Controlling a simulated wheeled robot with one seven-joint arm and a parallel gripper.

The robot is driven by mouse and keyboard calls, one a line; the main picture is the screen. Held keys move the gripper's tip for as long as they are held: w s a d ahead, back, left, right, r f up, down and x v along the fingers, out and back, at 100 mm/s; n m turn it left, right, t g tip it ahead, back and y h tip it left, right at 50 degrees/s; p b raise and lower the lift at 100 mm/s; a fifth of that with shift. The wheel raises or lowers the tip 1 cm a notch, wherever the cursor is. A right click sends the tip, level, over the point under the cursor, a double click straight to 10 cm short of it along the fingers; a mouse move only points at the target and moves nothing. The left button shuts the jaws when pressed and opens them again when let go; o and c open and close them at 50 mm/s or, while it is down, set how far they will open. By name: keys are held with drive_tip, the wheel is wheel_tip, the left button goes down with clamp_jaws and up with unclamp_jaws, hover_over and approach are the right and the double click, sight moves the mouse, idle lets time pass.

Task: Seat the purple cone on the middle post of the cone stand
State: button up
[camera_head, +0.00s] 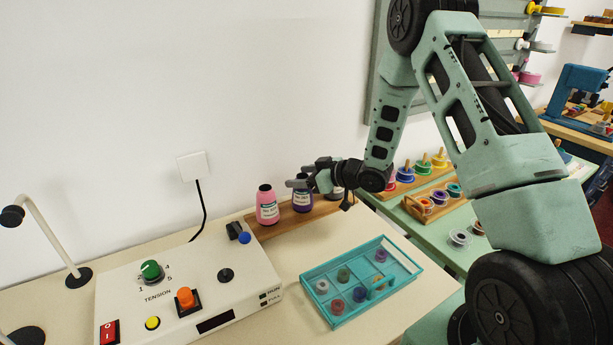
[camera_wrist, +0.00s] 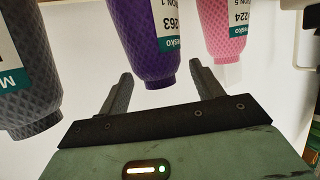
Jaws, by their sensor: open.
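The purple cone (camera_head: 303,201) stands upright on the wooden cone stand (camera_head: 283,219), at the middle place between a pink cone (camera_head: 267,207) on the left and a grey cone on the right, which my gripper partly hides. The posts are hidden, so I cannot see how the purple cone sits on one. My gripper (camera_head: 297,184) is at the purple cone's top and is open. In the wrist view the cones appear upside down; the narrow end of the purple cone (camera_wrist: 152,45) lies between the open fingers (camera_wrist: 160,72), with gaps at both sides. The grey cone (camera_wrist: 20,75) and pink cone (camera_wrist: 222,30) flank it.
A control box (camera_head: 190,300) with knobs and buttons stands at the front left. A teal tray (camera_head: 333,318) with small spools lies in front of the stand. A wall lies behind. The strip between box and tray is clear.

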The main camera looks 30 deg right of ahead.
drive_tip(key=b+v, duration=0.2)
drive_tip(key=v, duration=1.5)
drive_tip(key=shift+s+b, duration=0.2)
drive_tip(key=shift+b, duration=0.1)
drive_tip(key=shift+d+r, duration=0.1)
